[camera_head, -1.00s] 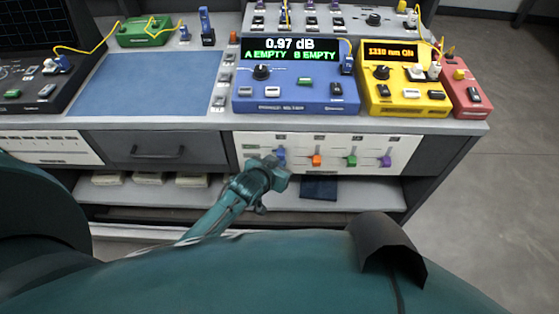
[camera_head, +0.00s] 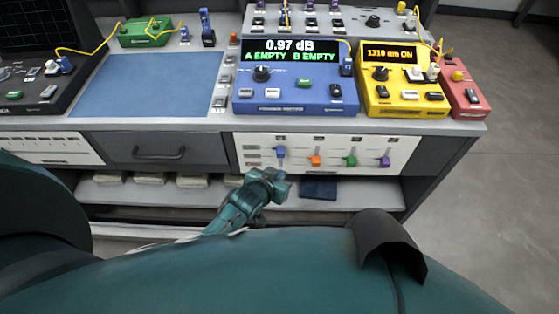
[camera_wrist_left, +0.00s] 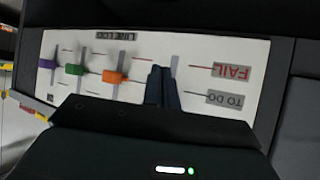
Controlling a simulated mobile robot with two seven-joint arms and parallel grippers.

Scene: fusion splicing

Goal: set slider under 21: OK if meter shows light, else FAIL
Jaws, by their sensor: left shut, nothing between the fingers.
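A white slider panel (camera_head: 325,166) is on the bench front, with blue (camera_head: 281,152), orange (camera_head: 315,160), green (camera_head: 350,160) and purple (camera_head: 385,161) knobs. The blue knob sits in the upper part of its slot; its exact mark is unclear. My left gripper (camera_head: 277,182) is shut and empty, just below it. In the left wrist view the gripper (camera_wrist_left: 162,72) is in front of the blue slot, the blue knob is hidden, and upside-down labels read FAIL (camera_wrist_left: 231,72) and TO DO (camera_wrist_left: 230,98). The blue meter (camera_head: 295,92) reads 0.97 dB, A EMPTY, B EMPTY. My right gripper is out of view.
The yellow light source (camera_head: 403,85) reads 1310 nm ON. A red box (camera_head: 463,95) stands beside it. A blue mat (camera_head: 145,85) lies bare on the bench. A drawer (camera_head: 158,147) is left of the panel. The shelf below holds pale packs and a dark folded item (camera_head: 318,188).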

